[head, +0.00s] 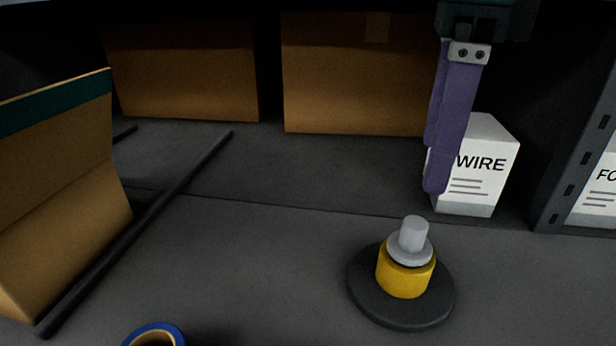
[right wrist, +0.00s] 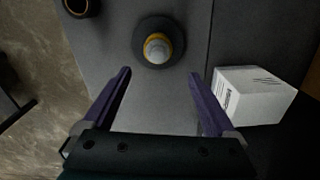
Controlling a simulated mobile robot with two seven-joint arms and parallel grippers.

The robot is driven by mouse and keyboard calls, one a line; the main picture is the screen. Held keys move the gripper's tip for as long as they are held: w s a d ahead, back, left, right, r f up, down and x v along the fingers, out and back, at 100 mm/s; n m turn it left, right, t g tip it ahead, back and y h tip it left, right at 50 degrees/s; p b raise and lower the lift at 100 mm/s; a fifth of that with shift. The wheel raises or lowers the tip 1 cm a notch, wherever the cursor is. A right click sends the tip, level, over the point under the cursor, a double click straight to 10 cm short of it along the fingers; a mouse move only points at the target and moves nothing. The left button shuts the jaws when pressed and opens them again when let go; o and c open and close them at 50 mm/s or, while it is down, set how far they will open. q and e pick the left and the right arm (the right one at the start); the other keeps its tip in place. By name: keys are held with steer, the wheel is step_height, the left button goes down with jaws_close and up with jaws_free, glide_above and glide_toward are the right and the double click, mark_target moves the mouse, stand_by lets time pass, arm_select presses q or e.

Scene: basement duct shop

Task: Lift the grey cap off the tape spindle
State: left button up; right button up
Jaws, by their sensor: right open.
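The grey cap (head: 411,240) has a flange and a knob on top. It sits on the tape spindle, over a yellow tape roll (head: 403,278) on a round dark base (head: 362,290). In the right wrist view the cap (right wrist: 158,50) shows from above, ahead of the fingers. My right gripper (head: 436,190) hangs above and behind the spindle in the head view, apart from the cap. The right wrist view shows its purple fingers (right wrist: 160,75) wide open with nothing between them. My left gripper is not in view.
A white box marked WIRE (head: 481,170) stands behind the spindle, close to my right gripper. A blue tape roll (head: 155,335) lies at the front. Cardboard boxes (head: 355,75) stand at the back, and a tilted one (head: 60,200) at left. Grey surface left of the spindle is clear.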

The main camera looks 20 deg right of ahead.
mark_target(414, 223)
steer(key=f, duration=0.4)
steer(key=shift+s, duration=0.25)
steer(key=f, duration=0.2)
steer(key=f+p, duration=0.1)
steer(key=f, duration=0.2)
steer(key=shift+w+a+f, duration=0.15)
steer(key=shift+a+f, duration=0.1)
steer(key=shift+f, duration=0.15)
steer(key=shift+c, duration=0.3)
steer(key=c, duration=1.4)
